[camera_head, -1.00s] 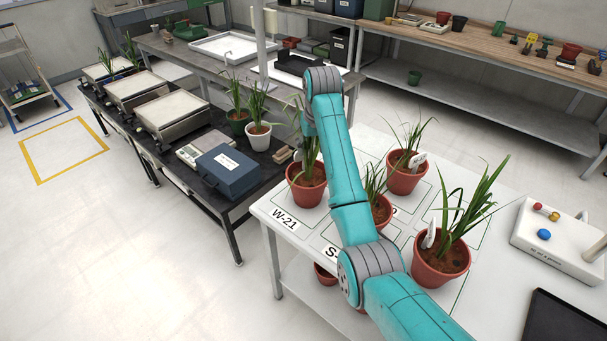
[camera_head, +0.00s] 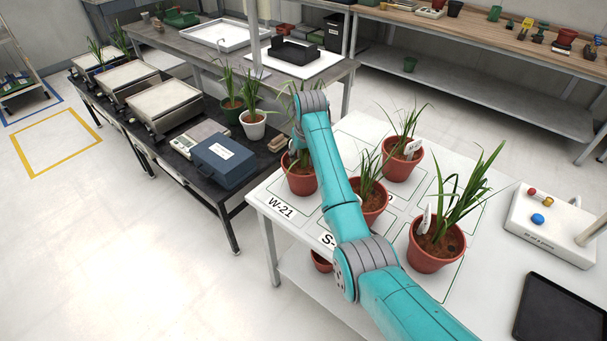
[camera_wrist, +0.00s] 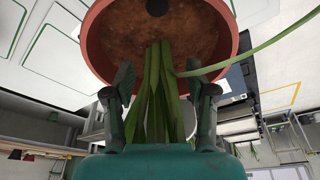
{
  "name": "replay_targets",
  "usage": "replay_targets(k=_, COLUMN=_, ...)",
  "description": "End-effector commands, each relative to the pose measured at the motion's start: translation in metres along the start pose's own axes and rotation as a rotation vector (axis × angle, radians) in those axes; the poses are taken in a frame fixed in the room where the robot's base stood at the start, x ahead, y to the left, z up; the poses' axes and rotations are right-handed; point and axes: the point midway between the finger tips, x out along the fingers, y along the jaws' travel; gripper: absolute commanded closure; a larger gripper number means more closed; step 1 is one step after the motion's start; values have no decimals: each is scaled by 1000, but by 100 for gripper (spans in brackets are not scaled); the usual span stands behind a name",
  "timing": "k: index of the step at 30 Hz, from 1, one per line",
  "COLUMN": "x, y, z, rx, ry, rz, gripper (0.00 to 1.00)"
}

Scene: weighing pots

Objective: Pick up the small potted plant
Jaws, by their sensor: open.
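Several terracotta pots with green plants stand on the white table. My gripper (camera_wrist: 161,78) is open, its two fingers on either side of the green stems (camera_wrist: 153,88) of a plant, just short of its terracotta pot (camera_wrist: 205,40). In the head view this seems to be the pot by the W-21 label (camera_head: 301,184), partly covered by my arm. A shorter plant in a terracotta pot (camera_head: 372,215) stands right of my arm by the S- label, partly hidden. Two taller ones stand at the back (camera_head: 400,168) and front right (camera_head: 432,258).

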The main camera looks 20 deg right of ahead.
Motion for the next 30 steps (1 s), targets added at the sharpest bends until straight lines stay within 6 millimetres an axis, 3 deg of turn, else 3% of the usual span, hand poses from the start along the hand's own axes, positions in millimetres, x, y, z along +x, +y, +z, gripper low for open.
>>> replay_targets(k=7, x=2, y=0, z=0, rx=0, ry=0, rz=0, gripper=44)
replay_targets(k=14, x=1, y=0, z=0, rx=0, ry=1, rz=0, gripper=100)
replay_targets(k=30, x=-10, y=0, z=-5, rx=0, ry=8, rz=0, gripper=100)
